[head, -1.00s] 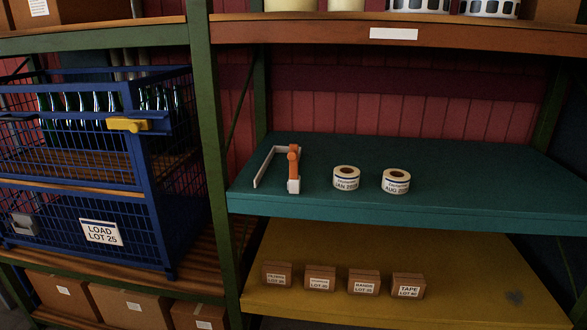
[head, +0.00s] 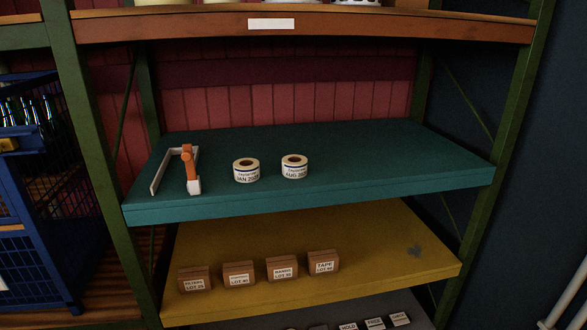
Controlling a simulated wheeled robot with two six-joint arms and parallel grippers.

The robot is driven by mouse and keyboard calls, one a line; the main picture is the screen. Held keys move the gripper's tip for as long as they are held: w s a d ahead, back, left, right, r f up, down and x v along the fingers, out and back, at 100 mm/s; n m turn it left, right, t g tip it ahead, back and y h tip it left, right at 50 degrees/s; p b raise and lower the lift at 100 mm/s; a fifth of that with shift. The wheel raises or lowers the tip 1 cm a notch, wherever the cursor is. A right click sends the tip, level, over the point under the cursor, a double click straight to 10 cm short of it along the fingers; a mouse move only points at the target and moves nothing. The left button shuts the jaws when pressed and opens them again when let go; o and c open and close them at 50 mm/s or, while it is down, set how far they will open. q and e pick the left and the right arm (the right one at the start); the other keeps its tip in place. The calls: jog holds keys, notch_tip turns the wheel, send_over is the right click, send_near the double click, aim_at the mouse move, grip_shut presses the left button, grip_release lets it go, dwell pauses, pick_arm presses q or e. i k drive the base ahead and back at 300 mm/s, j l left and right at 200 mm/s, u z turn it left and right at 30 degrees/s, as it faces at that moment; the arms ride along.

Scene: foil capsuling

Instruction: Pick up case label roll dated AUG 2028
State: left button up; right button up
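Two white label rolls stand on the teal shelf (head: 390,170) in the head view. The right roll (head: 295,167) has a dark band and print that reads AUG with a year I cannot read fully. The left roll (head: 246,170) reads JAN with a year that is also hard to read. The two rolls stand apart, with a small gap between them. Neither of my grippers is in view.
A white and orange tool (head: 190,168) lies left of the rolls. Small brown boxes (head: 239,274) stand on the yellow shelf (head: 400,245) below. A blue wire cage (head: 35,220) with bottles is at left. An orange-brown shelf (head: 350,25) runs above. The teal shelf's right side is clear.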

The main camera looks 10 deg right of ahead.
aim_at(295, 166)
jog(key=i+l, duration=0.1)
jog(key=l, duration=0.35)
jog(key=l+z, duration=0.1)
jog(key=l, duration=0.35)
jog(key=i+l, duration=0.15)
jog(key=l, duration=0.3)
jog(key=i+l, duration=0.1)
jog(key=l, duration=0.35)
jog(key=z, duration=0.05)
